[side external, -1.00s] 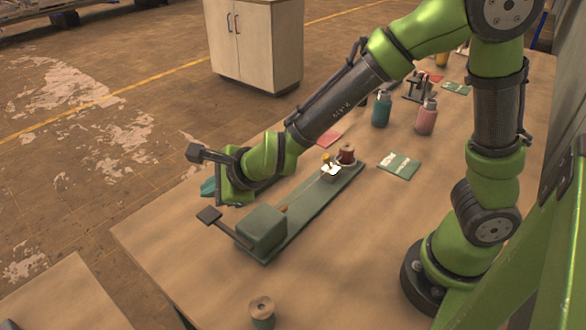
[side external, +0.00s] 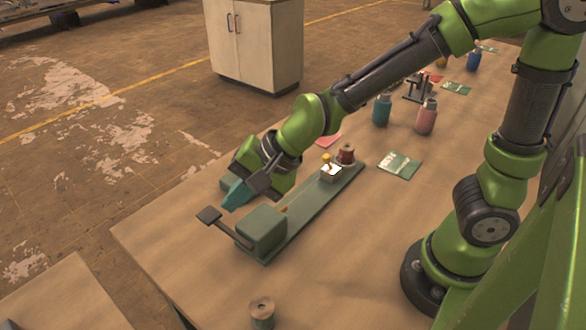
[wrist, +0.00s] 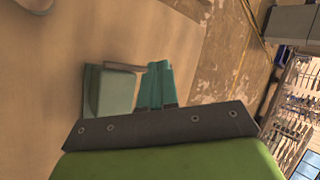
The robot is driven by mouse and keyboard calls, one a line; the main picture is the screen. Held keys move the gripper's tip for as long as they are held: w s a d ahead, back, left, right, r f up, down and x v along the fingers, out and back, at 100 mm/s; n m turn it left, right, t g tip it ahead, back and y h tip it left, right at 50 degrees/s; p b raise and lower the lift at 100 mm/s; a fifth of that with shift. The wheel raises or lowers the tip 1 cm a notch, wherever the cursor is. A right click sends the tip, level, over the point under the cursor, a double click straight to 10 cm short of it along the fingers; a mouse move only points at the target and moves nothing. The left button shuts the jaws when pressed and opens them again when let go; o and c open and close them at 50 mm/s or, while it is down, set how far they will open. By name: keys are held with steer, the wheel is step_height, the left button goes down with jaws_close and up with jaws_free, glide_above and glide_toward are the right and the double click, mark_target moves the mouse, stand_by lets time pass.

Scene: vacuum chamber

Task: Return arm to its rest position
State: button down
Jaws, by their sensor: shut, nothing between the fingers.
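My gripper (side external: 237,194) has teal fingers that are shut with nothing between them. It hangs in the air at the left end of the green fixture (side external: 297,222), just behind its block as the side view shows it. The fingers (wrist: 155,87) also show in the wrist view, pressed together, beside the fixture's green block (wrist: 111,91). My arm reaches in from the upper right, bent at the elbow.
The fixture carries a lever with a dark square pad (side external: 209,215), a small yellow-topped part (side external: 327,158) and a reddish spool (side external: 346,152). Bottles (side external: 427,117), packets (side external: 399,165) and another spool (side external: 262,313) stand or lie around the wooden table (side external: 370,230).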

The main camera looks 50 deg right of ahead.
steer(key=s+d+r+n+h, duration=0.1)
steer(key=s+d+r+n, duration=0.1)
steer(key=d, duration=0.3)
steer(key=s+d+r+n+h, duration=0.1)
steer(key=s+d+r+n, duration=0.2)
steer(key=s+d, duration=0.2)
steer(key=s+d+r+n+t+h, duration=0.1)
steer(key=s+d+r+n, duration=0.1)
steer(key=d, duration=0.5)
steer(key=shift+s+r+n, duration=0.3)
steer(key=shift+s+r, duration=0.5)
steer(key=shift+s, duration=0.1)
stand_by(0.5)
